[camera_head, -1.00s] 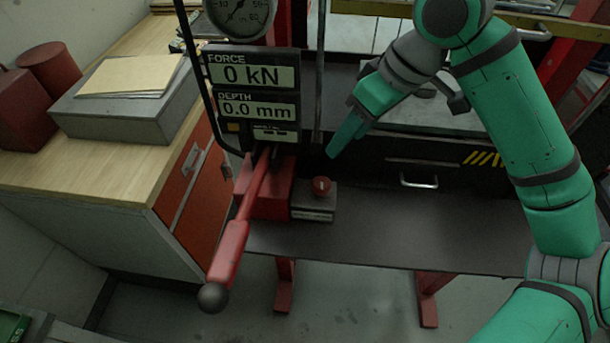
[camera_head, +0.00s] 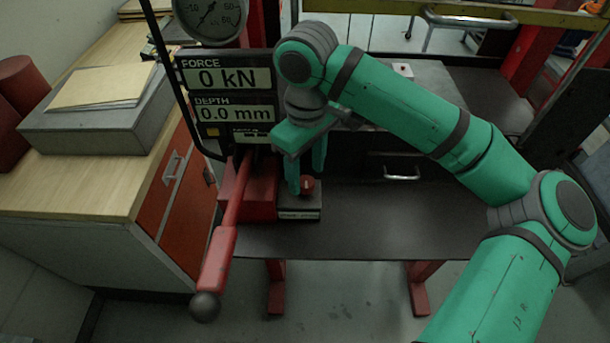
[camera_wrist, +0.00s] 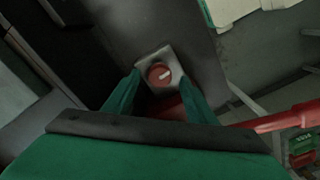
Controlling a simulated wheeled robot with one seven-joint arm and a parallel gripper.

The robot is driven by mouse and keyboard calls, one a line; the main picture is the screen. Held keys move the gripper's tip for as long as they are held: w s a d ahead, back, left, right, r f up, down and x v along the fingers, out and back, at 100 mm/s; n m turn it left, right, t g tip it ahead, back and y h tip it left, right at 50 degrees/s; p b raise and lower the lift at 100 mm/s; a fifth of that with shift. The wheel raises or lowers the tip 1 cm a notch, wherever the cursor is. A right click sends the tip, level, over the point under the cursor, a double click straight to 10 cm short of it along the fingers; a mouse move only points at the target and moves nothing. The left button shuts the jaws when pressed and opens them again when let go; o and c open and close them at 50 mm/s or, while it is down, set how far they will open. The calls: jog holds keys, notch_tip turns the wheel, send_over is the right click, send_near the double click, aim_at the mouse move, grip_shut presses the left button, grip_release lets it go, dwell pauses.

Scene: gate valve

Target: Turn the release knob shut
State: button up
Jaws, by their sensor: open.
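The release knob (camera_head: 307,184) is a small red round knob on a grey block (camera_head: 300,214) at the press's base. In the wrist view the knob (camera_wrist: 158,73) shows from above with a white mark across it, on a pale plate (camera_wrist: 172,58). My gripper (camera_head: 306,190) points down over the block, with its green fingers close to the knob. In the wrist view my gripper (camera_wrist: 160,88) is open, one finger to each side below the knob. I cannot tell whether either finger touches the knob.
The red pump lever (camera_head: 225,235) with a dark ball end slants down just left of the knob. The display panel (camera_head: 228,97) reads 0 kN and 0.0 mm behind it. The dark bench top (camera_head: 370,222) to the right is clear.

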jog(key=shift+f, duration=1.15)
jog(key=c, duration=1)
jog(key=shift+w+m, duration=0.1)
jog(key=shift+m, duration=0.7)
jog(key=shift+c, duration=0.2)
jog(key=o, duration=1)
jog(key=shift+o, duration=0.2)
jog(key=shift+a, duration=0.1)
